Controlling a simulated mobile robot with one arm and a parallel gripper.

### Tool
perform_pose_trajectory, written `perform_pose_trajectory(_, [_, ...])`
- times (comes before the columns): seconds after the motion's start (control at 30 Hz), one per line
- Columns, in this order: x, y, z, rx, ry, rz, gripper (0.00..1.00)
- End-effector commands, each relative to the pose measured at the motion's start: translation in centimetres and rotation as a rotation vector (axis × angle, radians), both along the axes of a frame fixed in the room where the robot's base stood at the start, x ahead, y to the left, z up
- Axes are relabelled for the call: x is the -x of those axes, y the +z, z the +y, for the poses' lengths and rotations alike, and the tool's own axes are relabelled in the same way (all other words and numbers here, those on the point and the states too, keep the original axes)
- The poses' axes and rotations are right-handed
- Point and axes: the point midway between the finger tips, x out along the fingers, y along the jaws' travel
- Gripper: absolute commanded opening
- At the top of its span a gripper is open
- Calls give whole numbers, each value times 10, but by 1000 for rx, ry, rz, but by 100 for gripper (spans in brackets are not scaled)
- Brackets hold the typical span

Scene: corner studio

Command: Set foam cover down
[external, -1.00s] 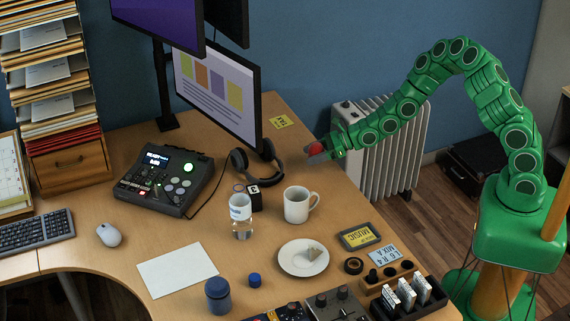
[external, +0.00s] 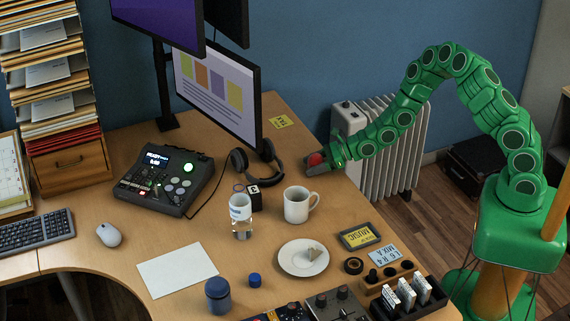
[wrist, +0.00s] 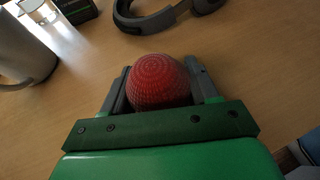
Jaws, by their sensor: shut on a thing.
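The foam cover (external: 315,159) is a red, rounded, mesh-textured piece. It also shows in the wrist view (wrist: 158,82), between the two grey fingers. My gripper (external: 318,164) is shut on it at the right side of the desk, right of the headphones. In the wrist view my gripper (wrist: 160,88) has a finger on each side of the cover. The wooden desk top (external: 340,205) is below and around it. I cannot tell whether the cover touches the desk.
Black headphones (external: 240,163) lie to the left, and a white mug (external: 297,205) stands in front. A yellow note (external: 281,121) lies behind. A radiator (external: 385,165) stands beyond the desk edge. The desk between the mug and my gripper is bare.

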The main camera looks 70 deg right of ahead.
Motion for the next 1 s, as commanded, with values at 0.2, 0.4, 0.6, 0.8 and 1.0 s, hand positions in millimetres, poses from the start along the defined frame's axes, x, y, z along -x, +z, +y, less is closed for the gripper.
perform_pose_trajectory(0.2, [0, -2, 0, 0, 0, 0, 79])
perform_pose_trajectory(0.4, [0, -2, 0, 0, 0, 0, 85])
perform_pose_trajectory(0.6, [0, 1, 0, -1, 0, 0, 85])
perform_pose_trajectory(0.8, [14, 9, -9, -5, -6, -1, 85])
perform_pose_trajectory(1.0, [36, 17, -20, -4, -6, 2, 85])
